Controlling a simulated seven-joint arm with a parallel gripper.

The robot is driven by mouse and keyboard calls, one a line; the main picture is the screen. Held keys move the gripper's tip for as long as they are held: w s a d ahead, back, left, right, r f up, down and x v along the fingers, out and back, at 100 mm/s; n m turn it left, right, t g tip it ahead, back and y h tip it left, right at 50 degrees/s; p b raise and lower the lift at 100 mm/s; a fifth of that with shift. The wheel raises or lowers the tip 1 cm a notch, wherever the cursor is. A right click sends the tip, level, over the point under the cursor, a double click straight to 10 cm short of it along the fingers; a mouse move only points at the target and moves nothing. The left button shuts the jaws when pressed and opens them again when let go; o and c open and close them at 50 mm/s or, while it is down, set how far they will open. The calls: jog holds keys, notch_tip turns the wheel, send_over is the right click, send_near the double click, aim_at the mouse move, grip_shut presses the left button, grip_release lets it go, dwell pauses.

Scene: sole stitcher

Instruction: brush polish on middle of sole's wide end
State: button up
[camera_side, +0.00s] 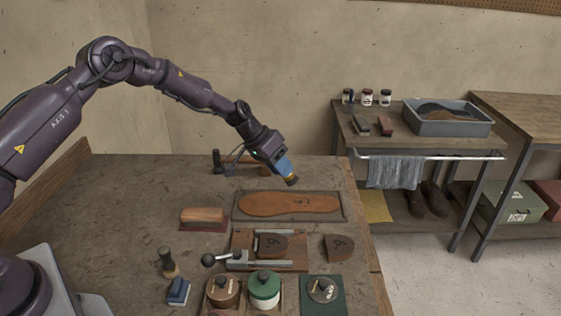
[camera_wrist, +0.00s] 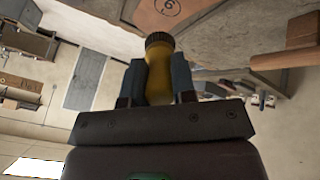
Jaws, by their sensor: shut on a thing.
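The brown leather sole (camera_side: 275,206) lies flat on a dark mat (camera_side: 344,212) in the middle of the bench, with a circled 6 towards its right part. My gripper (camera_side: 286,174) is shut on a short yellow-handled brush (camera_wrist: 159,75) with a dark round tip. In the side view the dark tip of the brush (camera_side: 291,181) points down and right, above and behind the right part of the sole, apparently apart from it. In the wrist view part of the sole (camera_wrist: 150,14) shows at the top edge. I cannot tell whether the tip carries polish.
A brown pot (camera_side: 222,291), a green-lidded pot (camera_side: 264,291) and a dark tin (camera_side: 323,289) stand at the front. A clamp fixture (camera_side: 244,241) holds a 6-marked piece beside a loose one (camera_side: 338,247).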

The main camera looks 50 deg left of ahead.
jog(key=shift+f, duration=2.4)
jog(key=shift+s+a+f, duration=0.55)
jog(key=shift+s+a, duration=2.95)
jog(key=shift+w+d, duration=3.1)
jog(key=shift+d, duration=0.05)
jog(key=shift+w+d, duration=0.35)
jog(key=shift+d, duration=0.2)
jog(key=shift+s+a, duration=3.45)
jog(key=shift+s, duration=0.05)
jog(key=shift+w+d, duration=3.5)
jog(key=shift+s+a+r, duration=0.1)
jog(key=shift+r, duration=3.9)
